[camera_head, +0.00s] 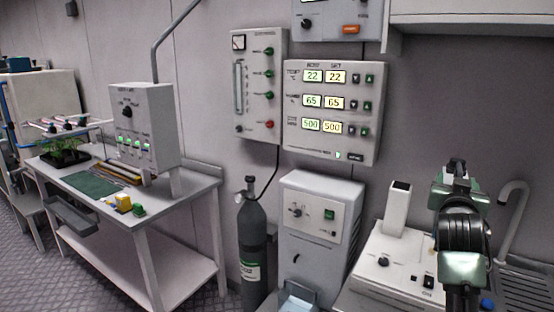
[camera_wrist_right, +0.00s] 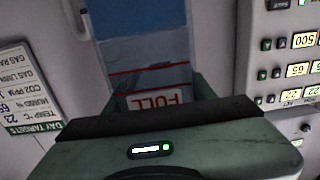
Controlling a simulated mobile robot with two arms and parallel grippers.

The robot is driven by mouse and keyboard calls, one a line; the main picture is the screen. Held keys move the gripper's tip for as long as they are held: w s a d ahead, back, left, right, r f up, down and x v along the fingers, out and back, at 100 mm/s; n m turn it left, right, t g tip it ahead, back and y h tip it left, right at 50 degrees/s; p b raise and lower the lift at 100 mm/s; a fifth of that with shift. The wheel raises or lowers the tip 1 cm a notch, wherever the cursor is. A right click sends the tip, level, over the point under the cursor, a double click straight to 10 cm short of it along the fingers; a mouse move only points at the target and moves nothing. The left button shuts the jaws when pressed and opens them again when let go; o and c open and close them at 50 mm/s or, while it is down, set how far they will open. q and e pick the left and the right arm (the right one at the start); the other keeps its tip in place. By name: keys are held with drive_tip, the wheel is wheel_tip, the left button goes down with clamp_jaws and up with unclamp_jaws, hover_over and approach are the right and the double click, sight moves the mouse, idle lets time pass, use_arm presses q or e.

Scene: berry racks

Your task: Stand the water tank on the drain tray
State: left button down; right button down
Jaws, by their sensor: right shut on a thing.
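The water tank (camera_wrist_right: 140,52), a bluish see-through vessel with red lines and an upside-down "FULL" label, shows in the right wrist view. My right gripper (camera_wrist_right: 158,98) is shut on it; the gripper body hides its near part. In the head view my right arm (camera_head: 461,235) reaches up at the right, and the tank cannot be made out there. A grey ribbed tray (camera_head: 525,287), which looks like the drain tray, lies at the lower right under a curved tap; my arm stands left of it. My left gripper is not in view.
A white device with an upright column (camera_head: 385,265) stands left of my right arm. A grey cabinet (camera_head: 318,225) and a gas cylinder (camera_head: 252,245) stand further left. Control panels (camera_head: 333,112) hang on the wall. A bench (camera_head: 125,205) with small items is at the left.

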drive_tip(key=shift+n+t+y, duration=0.3)
drive_tip(key=shift+n+y, duration=0.1)
drive_tip(key=shift+y, duration=0.1)
drive_tip(key=a+f, duration=0.1)
drive_tip(key=f, duration=0.2)
drive_tip(key=a+f, duration=0.1)
drive_tip(key=f, duration=0.1)
drive_tip(key=shift+s+a+f, duration=0.1)
drive_tip(key=shift+a, duration=0.25)
drive_tip(key=s+a+f+n+t+y, duration=0.1)
drive_tip(key=s+a+f+n+y, duration=0.25)
drive_tip(key=s+a+f, duration=0.55)
drive_tip(key=s+a+f+n+y, duration=0.1)
drive_tip(key=s+a+f, duration=0.3)
drive_tip(key=s, duration=0.7)
drive_tip(key=s+a+f+n+t+y, duration=0.1)
drive_tip(key=s+a+f+y, duration=0.2)
drive_tip(key=s, duration=0.8)
drive_tip(key=a+f, duration=0.2)
drive_tip(key=a, duration=0.2)
drive_tip(key=shift+a+y, duration=0.2)
drive_tip(key=shift+y, duration=0.15)
